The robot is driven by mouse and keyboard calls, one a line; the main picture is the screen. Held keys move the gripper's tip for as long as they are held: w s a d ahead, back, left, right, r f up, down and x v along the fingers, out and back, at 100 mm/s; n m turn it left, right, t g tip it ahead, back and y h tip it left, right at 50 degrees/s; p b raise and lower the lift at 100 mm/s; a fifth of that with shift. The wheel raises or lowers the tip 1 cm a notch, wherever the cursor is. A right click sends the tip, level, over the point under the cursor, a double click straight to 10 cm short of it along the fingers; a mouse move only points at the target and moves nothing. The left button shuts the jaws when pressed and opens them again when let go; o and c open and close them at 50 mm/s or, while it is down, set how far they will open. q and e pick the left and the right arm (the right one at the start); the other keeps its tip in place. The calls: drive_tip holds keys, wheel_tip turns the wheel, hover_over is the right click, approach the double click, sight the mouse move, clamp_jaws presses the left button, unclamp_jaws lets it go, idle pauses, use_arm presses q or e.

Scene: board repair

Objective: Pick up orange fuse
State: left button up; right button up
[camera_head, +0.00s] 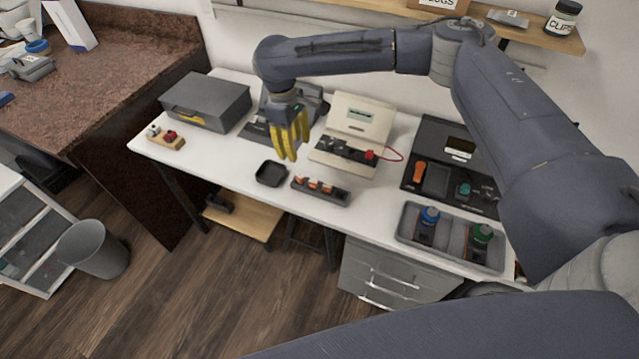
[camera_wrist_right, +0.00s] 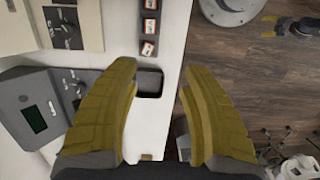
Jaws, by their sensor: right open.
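Several small orange fuses (camera_head: 314,185) sit in a narrow dark holder (camera_head: 338,198) near the table's front edge. In the right wrist view the holder (camera_wrist_right: 140,38) is beyond the fingers, with fuses (camera_wrist_right: 150,26) whose faces look white and orange-red. My right gripper (camera_head: 291,157) hangs above the table, behind and left of the holder. Its yellow fingers (camera_wrist_right: 160,95) are apart, with nothing between them. What seems to be my left gripper (camera_wrist_right: 270,26) shows small at the top right of the right wrist view, over the floor; its opening is unclear.
A black square dish (camera_head: 271,174) lies left of the holder. A cream device (camera_head: 362,113) with a red wire stands behind it. A grey box (camera_head: 206,101) is at the left, and a grey bin (camera_head: 452,245) with bottles at the right.

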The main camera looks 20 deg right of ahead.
sight(313, 181)
drive_tip(key=shift+h, duration=0.3)
drive_tip(key=d+f, duration=0.1)
drive_tip(key=f, duration=0.4)
drive_tip(key=s+d+f, duration=0.1)
drive_tip(key=d+f, duration=0.1)
drive_tip(key=f, duration=0.3)
drive_tip(key=d+f, duration=0.1)
drive_tip(key=f, duration=0.4)
drive_tip(key=shift+s+d+f, duration=0.2)
drive_tip(key=shift+s+f, duration=0.05)
drive_tip(key=shift+f, duration=0.15)
drive_tip(key=shift+c, duration=0.5)
clamp_jaws()
